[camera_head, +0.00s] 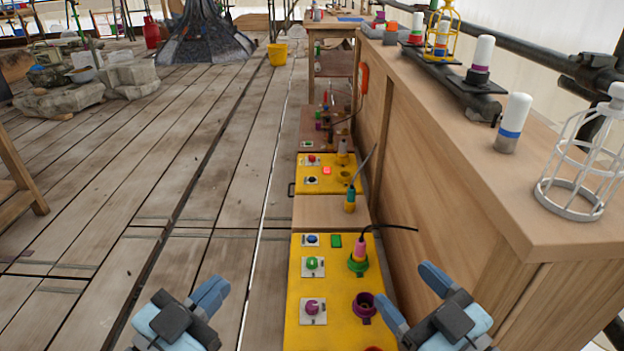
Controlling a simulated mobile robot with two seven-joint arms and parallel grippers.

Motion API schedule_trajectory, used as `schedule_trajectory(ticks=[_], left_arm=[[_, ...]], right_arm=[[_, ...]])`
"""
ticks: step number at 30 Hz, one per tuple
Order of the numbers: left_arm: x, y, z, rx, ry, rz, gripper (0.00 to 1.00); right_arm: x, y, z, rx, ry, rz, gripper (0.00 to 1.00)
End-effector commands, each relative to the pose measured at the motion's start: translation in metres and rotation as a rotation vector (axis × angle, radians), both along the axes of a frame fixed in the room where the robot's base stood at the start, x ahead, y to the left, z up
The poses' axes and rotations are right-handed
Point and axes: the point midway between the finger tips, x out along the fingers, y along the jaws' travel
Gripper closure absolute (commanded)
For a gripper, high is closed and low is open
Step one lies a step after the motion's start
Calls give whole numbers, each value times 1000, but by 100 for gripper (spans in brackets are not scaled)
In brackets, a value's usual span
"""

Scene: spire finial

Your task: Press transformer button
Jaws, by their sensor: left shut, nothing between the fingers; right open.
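A near yellow transformer box (336,290) lies below me, between my grippers in the picture. Its panel has a blue button (311,240), a green button (312,263), a magenta button (312,307) and a green square (336,241). A plug with a black cable (359,250) stands in a green socket, and a purple socket (364,307) looks empty. A farther yellow box (312,189) has a red and a dark button and a bright red square (327,170). My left gripper (215,290) is shut and empty, left of the near box. My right gripper (412,293) is open and empty, at its right.
A wooden bench (440,150) runs along the right, bearing white-topped lamps (513,122) and a white wire cage (583,165). A yellow bucket (278,54) and stone blocks (125,78) stand farther off. The plank floor on the left is mostly clear.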

Motion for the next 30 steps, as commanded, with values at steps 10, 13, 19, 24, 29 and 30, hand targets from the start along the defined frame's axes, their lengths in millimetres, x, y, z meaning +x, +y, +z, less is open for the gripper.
schedule_trajectory(ticks=[10, 13, 19, 24, 29, 30], left_arm=[[0, 0, 0, 0, 0, 0, 100], [-1, 0, 6, -12, 6, 1, 100], [-12, -7, 44, -136, 63, -5, 100], [-24, -11, 72, -276, 121, -1, 100], [-32, -13, 83, -359, 151, 7, 100], [-33, -14, 83, -369, 154, 9, 100]], right_arm=[[0, 0, 0, 0, 1, 0, 27], [-1, 0, 3, 10, 9, -1, 27], [-12, 6, 43, 133, 65, 5, 27], [-24, 11, 71, 274, 122, 0, 27], [-32, 13, 83, 358, 151, -7, 27], [-33, 13, 83, 369, 155, -8, 27]])
